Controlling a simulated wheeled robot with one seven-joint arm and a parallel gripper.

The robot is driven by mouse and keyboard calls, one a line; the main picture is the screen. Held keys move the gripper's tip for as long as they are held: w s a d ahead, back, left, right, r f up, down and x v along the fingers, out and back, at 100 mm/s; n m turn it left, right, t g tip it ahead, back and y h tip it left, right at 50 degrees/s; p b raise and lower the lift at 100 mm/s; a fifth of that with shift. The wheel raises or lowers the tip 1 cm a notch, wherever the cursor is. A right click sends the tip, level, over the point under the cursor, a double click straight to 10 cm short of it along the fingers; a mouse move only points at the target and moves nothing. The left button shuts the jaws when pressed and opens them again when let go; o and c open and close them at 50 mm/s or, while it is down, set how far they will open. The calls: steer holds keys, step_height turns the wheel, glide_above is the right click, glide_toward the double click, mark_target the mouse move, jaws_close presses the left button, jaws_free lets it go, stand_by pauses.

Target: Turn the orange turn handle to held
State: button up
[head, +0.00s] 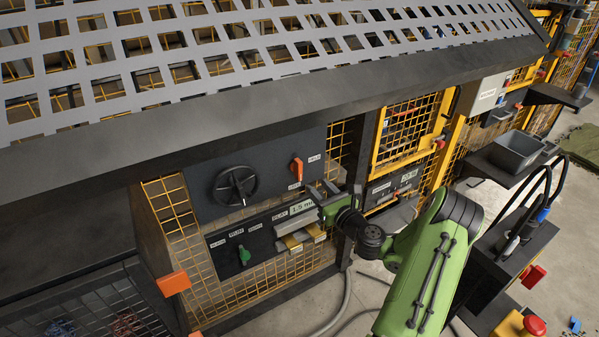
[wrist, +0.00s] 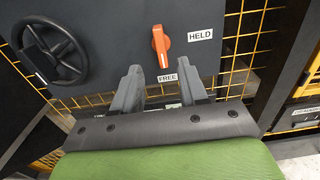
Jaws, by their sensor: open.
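The orange turn handle (head: 297,168) is on the dark panel, upper right of the black handwheel. In the wrist view the orange turn handle (wrist: 161,46) stands nearly upright, its lower end towards the FREE label (wrist: 167,78). The HELD label (wrist: 200,34) is to its right. My gripper (head: 322,193) is in front of the panel, just below and right of the handle. In the wrist view my gripper (wrist: 161,80) is open, its two fingers apart and below the handle. Nothing is between the fingers, and they look clear of the handle.
A black handwheel (head: 235,186) sits left of the handle. Yellow mesh (head: 172,208) surrounds the panels. A perforated grey cover (head: 250,45) overhangs above. A grey bin (head: 517,150) stands at right.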

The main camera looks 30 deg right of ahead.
mark_target(301, 169)
steer(key=w, duration=0.9)
steer(key=shift+w+d+b, duration=0.35)
steer(key=shift+w, duration=0.05)
jaws_close()
